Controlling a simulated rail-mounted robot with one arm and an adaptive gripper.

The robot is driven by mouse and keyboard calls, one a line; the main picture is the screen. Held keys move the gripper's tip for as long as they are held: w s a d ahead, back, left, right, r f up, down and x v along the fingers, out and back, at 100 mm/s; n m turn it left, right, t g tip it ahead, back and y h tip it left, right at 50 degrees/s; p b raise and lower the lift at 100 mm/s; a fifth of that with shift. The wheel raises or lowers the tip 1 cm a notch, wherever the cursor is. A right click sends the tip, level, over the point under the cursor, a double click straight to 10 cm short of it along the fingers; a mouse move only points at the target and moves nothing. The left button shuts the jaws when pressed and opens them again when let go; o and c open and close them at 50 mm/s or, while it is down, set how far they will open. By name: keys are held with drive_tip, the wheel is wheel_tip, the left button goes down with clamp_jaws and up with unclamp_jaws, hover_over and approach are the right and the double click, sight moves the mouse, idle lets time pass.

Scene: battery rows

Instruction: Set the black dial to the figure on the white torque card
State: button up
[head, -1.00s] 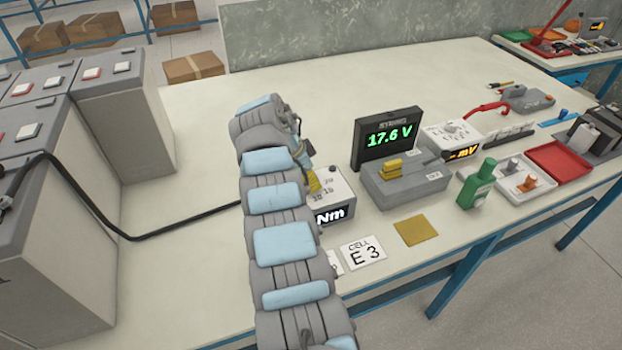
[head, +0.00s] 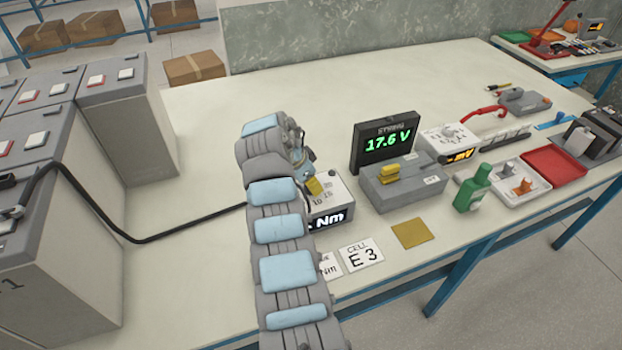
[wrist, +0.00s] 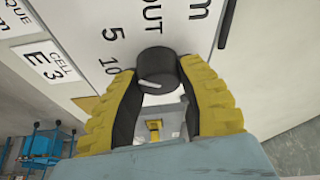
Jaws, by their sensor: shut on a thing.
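In the wrist view the black dial (wrist: 157,68) sits between the yellow fingers of my gripper (wrist: 160,85), which are shut on it. A pale pointer mark shows on the dial near the 10 side; the figures 5 and 10 and the letters OUT show beside it. In the head view the dial is hidden behind my gripper (head: 314,186) on the white box with the lit Nm display (head: 328,220). The display's number is covered by my arm. The white torque card (head: 330,266) is mostly behind my arm, and its figure cannot be read.
A CELL E 3 card (head: 361,255) lies beside the torque card. A black cable (head: 150,236) runs at left.

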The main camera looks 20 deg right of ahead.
drive_tip(key=shift+n+t+y+p, duration=0.3)
drive_tip(key=shift+n+t+p, duration=0.4)
drive_tip(key=shift+n+p, duration=1.6)
drive_tip(key=shift+n+t+y+p, duration=0.3)
drive_tip(key=shift+n+t+p, duration=0.1)
drive_tip(key=shift+n+p, duration=0.7)
drive_tip(key=shift+f, duration=0.1)
drive_tip(key=o, duration=1.2)
drive_tip(key=shift+r, duration=0.2)
drive_tip(key=shift+v, duration=3.6)
drive_tip(key=shift+s, duration=0.1)
